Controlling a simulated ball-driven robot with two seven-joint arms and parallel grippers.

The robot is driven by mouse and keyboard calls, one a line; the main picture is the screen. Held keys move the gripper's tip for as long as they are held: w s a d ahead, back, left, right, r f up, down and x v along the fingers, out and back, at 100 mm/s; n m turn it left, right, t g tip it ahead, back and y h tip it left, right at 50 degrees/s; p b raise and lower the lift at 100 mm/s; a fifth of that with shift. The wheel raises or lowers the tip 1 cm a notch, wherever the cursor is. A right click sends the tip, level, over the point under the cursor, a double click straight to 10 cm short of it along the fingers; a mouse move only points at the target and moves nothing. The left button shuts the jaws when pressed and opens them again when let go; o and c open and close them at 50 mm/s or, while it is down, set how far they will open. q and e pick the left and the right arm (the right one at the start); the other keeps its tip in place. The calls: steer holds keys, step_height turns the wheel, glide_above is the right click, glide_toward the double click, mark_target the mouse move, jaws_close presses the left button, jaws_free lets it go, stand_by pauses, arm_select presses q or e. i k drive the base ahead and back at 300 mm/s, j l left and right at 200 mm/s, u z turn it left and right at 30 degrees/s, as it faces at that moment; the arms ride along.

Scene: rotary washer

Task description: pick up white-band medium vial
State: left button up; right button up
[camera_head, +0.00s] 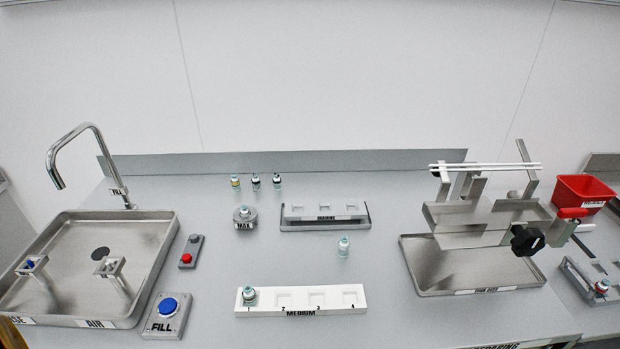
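A small clear vial with a teal top and a pale, whitish band (343,246) stands upright alone on the grey bench, right of centre, in front of the grey-and-white rack. Another teal-topped vial (249,294) sits in slot 1 of the white rack labelled MEDIUM (300,312); its band is too small to tell. The other slots of that rack, 2, 3 and 4, are empty. Neither of my grippers can be made out in the head view.
Several banded vials (256,182) stand behind the round MAX holder (244,222), which holds a vial. A slotted rack (325,217) is at the back. A sink (85,262) and blue FILL button (168,306) lie left; a metal washer (480,215) over a tray stands right.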

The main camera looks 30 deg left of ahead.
mark_target(244, 212)
steer(key=u, duration=1.35)
